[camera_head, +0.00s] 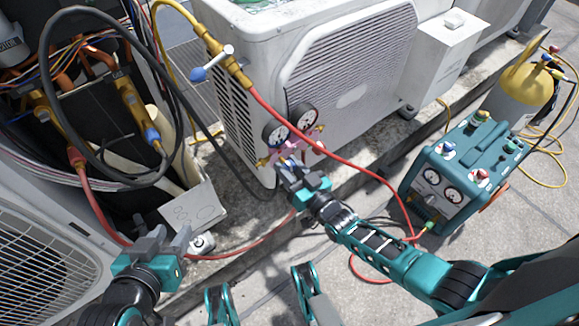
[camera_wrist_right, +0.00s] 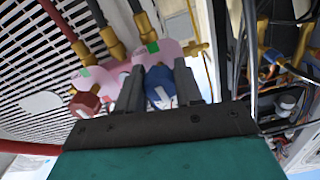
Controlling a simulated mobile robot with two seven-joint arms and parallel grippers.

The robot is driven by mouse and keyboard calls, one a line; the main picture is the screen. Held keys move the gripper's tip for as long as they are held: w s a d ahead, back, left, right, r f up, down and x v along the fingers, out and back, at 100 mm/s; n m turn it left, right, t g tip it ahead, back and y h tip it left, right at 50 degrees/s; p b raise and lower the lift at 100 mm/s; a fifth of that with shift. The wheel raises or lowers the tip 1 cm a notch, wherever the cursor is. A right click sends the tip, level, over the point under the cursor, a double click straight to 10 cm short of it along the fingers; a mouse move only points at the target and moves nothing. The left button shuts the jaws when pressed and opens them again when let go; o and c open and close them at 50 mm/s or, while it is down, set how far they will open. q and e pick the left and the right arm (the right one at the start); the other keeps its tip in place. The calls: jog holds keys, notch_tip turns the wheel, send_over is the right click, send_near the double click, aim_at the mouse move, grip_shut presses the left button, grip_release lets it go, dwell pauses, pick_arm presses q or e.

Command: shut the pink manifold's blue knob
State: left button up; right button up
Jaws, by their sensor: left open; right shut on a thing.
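The pink manifold (camera_head: 300,139) hangs at the lower front corner of the white condenser, with two round gauges above it. In the right wrist view the pink body (camera_wrist_right: 108,84) carries a red knob (camera_wrist_right: 85,104) and a blue knob (camera_wrist_right: 161,88). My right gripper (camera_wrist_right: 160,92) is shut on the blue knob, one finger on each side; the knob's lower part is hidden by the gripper. In the head view my right gripper (camera_head: 291,172) reaches up to the manifold from below. My left gripper (camera_head: 163,243) is open and empty, apart from the manifold at the lower left.
A teal recovery machine (camera_head: 462,170) stands to the right, with a yellow cylinder (camera_head: 522,80) behind it. A red hose (camera_head: 330,152) runs from the manifold area toward the machine. An opened unit with pipes and wires (camera_head: 90,90) is at the left.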

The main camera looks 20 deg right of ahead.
jog(key=shift+f+m, duration=0.15)
jog(key=shift+m, duration=0.45)
jog(key=o, duration=1)
jog(key=shift+s, duration=0.1)
